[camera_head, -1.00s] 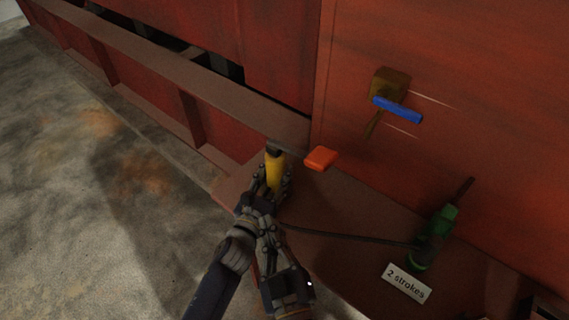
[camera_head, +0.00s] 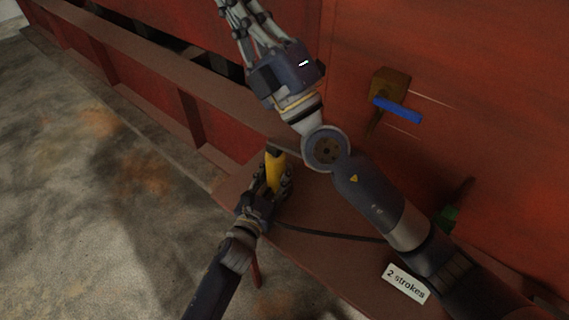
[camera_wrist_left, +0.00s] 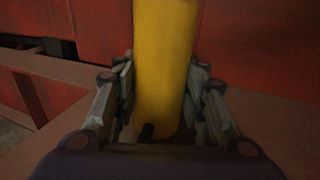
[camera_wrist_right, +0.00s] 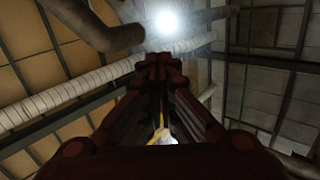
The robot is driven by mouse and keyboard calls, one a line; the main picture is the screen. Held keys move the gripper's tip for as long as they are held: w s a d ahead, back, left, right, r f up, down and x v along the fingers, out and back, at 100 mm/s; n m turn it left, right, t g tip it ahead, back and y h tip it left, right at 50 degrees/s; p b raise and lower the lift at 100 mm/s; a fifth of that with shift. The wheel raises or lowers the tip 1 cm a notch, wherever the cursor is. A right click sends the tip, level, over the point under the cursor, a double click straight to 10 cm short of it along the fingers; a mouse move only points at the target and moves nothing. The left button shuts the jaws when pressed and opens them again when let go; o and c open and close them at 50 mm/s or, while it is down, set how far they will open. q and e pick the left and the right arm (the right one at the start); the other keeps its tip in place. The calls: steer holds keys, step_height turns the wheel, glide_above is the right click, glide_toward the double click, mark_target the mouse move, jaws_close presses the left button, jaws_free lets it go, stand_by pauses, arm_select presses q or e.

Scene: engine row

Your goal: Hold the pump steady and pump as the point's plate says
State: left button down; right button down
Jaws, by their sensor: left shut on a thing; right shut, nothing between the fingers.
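The yellow pump (camera_head: 273,166) stands on a red-brown ledge, and its yellow body fills the middle of the left wrist view (camera_wrist_left: 165,60). My left gripper (camera_head: 276,186) is shut around the pump's body. The pump's orange handle is hidden behind my right arm in the head view. My right gripper (camera_head: 236,12) is at the top of the head view, shut and empty, well above the pump. Its closed fingers point at the ceiling in the right wrist view (camera_wrist_right: 162,80). A white plate (camera_head: 406,283) reading "2 strokes" is at the lower right.
A dark hose (camera_head: 325,234) runs right from the pump across the ledge (camera_head: 310,212). A green fitting (camera_head: 449,216) is mostly hidden by my right arm. A blue lever (camera_head: 398,109) on a brass-coloured valve (camera_head: 388,83) sticks out from the red wall. Concrete floor lies at left.

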steer(key=w+a+r+n+g, duration=0.1)
steer(key=a+r+n+g, duration=0.45)
steer(key=n+g, duration=0.85)
step_height(320, 180, down, 15)
steer(key=s+a+n+g+h, duration=0.1)
steer(key=s+a+n+h, duration=0.15)
steer(key=n+h, duration=0.9)
steer(key=d+f+n+h, duration=0.3)
steer(key=d+n, duration=0.1)
steer(key=d, duration=0.3)
steer(key=s+d+f+n+g+h, duration=0.1)
steer(key=d+f+n+h, duration=0.2)
steer(key=d, duration=0.5)
steer(key=d+f+n+g+h, duration=0.1)
steer(key=d+f+n+h, duration=0.2)
steer(key=d+n, duration=0.3)
steer(key=shift+s+d, duration=0.15)
steer(key=shift+d, duration=0.85)
steer(key=shift+f, duration=3.1)
